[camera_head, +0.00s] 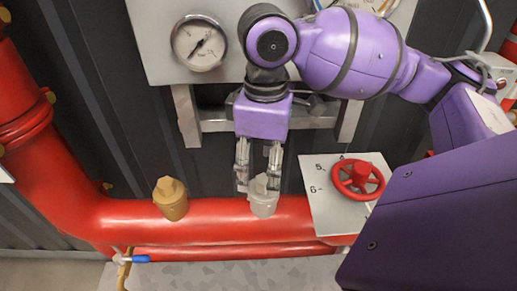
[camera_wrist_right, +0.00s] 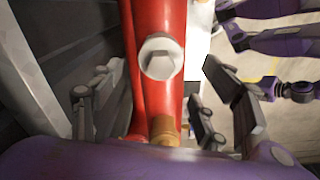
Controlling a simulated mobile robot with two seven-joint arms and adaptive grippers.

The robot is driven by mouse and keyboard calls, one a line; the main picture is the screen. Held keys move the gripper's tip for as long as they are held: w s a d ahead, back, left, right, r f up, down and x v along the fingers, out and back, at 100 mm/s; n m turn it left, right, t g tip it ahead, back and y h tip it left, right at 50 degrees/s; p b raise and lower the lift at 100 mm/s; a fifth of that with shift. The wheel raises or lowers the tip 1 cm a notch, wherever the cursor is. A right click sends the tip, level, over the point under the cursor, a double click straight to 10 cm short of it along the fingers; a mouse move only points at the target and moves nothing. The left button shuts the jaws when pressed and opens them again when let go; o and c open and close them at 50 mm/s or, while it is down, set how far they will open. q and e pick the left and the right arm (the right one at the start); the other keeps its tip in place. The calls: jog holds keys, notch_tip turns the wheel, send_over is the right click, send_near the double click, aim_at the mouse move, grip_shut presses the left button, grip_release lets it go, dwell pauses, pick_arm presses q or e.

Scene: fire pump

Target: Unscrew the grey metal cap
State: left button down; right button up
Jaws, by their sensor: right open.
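The grey metal cap (camera_head: 263,197) stands on the red horizontal pipe in the head view, right of the brass cap. Whether a finger touches the cap cannot be told. My left gripper is not seen in the head view.
A brass cap (camera_head: 171,198) sits on the red pipe (camera_head: 110,217) to the left. A red handwheel (camera_head: 358,180) on a numbered plate (camera_head: 325,212) is close on the right. A pressure gauge (camera_head: 199,42) is on the grey panel above. A blue-handled valve (camera_head: 134,259) is low at left.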

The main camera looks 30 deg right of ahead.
aim_at(262, 178)
notch_tip(262, 178, down, 3)
jog(key=shift+f, duration=0.1)
jog(key=shift+w+f+b, duration=0.1)
jog(key=shift+f+b, duration=0.2)
jog(key=shift+f, duration=0.5)
jog(key=shift+c, duration=1.4)
jog(key=c, duration=0.8)
jog(key=o, duration=0.4)
jog(key=c, duration=0.7)
jog(key=n, duration=0.1)
jog(key=n+p, duration=0.1)
jog(key=n, duration=0.1)
jog(key=n+p, duration=0.1)
jog(key=shift+a+r+n, duration=0.1)
jog(key=shift+r+n, duration=0.15)
jog(key=shift+n, duration=0.15)
jog(key=shift+f+n, duration=0.15)
jog(key=shift+n, duration=0.55)
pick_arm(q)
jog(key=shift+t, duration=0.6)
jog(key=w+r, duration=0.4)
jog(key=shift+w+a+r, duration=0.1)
